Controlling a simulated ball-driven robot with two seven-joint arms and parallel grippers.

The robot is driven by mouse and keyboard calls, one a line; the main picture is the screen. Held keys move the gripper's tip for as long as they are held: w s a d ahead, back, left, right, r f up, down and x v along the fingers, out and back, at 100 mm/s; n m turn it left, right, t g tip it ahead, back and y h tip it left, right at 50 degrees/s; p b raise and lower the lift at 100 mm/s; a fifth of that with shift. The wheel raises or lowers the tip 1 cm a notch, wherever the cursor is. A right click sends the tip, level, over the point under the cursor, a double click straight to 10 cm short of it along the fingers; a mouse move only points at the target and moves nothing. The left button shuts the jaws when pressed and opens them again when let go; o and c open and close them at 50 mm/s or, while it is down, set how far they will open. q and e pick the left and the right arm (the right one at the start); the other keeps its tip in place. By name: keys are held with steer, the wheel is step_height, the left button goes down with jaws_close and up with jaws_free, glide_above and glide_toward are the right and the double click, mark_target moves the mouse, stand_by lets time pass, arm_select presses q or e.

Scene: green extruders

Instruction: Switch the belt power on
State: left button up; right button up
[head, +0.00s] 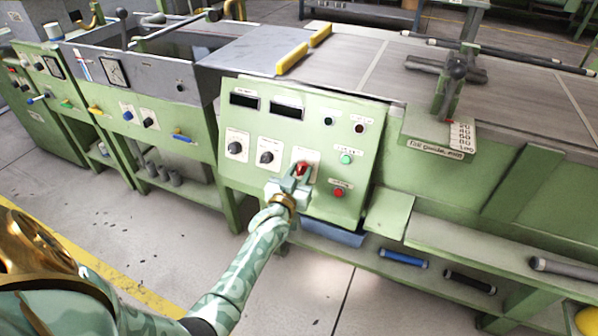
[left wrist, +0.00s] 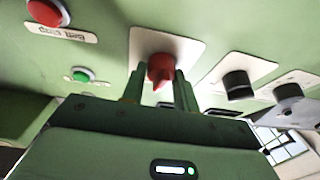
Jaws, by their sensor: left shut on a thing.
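The red rotary switch (head: 302,168) sits on a pale plate on the sloped green control panel (head: 350,115). My left gripper (head: 297,177) reaches up to it from below and is shut on it. In the left wrist view the red switch (left wrist: 161,70) stands between the two fingers of my left gripper (left wrist: 160,88), with its pointed end toward the gripper body. The plate's label is too small to read. My right gripper is not in view.
Two black knobs (head: 266,157) are left of the switch. A green button (head: 345,159) and a red button (head: 338,193) are to its right; the red one also shows in the left wrist view (left wrist: 45,12), labelled "Belt stop". A green ledge (head: 389,214) juts out at the panel's lower right.

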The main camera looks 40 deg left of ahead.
arm_select(q)
steer(key=m+h, duration=0.1)
steer(key=m, duration=0.1)
steer(key=m+h+p, duration=0.1)
steer(key=m, duration=0.1)
steer(key=m+h+p, duration=0.1)
steer(key=m, duration=0.2)
steer(key=shift+s+a+t+h, duration=0.1)
steer(key=shift+a+t+h, duration=0.05)
steer(key=shift+t+h, duration=0.15)
steer(key=shift+f+m+g+h+p, duration=0.15)
steer(key=shift+m+h+p, duration=0.3)
steer(key=shift+m, duration=1)
steer(key=shift+r+m+g+h+p, duration=0.1)
steer(key=shift+m+g+h+p, duration=0.15)
steer(key=shift+m+h, duration=0.8)
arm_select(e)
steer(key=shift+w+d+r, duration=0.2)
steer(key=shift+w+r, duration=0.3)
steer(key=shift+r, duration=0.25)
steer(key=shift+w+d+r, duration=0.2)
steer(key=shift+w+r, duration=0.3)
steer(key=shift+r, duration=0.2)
arm_select(q)
steer(key=shift+f+m+y, duration=0.1)
steer(key=shift+m+y, duration=0.2)
steer(key=shift+m, duration=0.3)
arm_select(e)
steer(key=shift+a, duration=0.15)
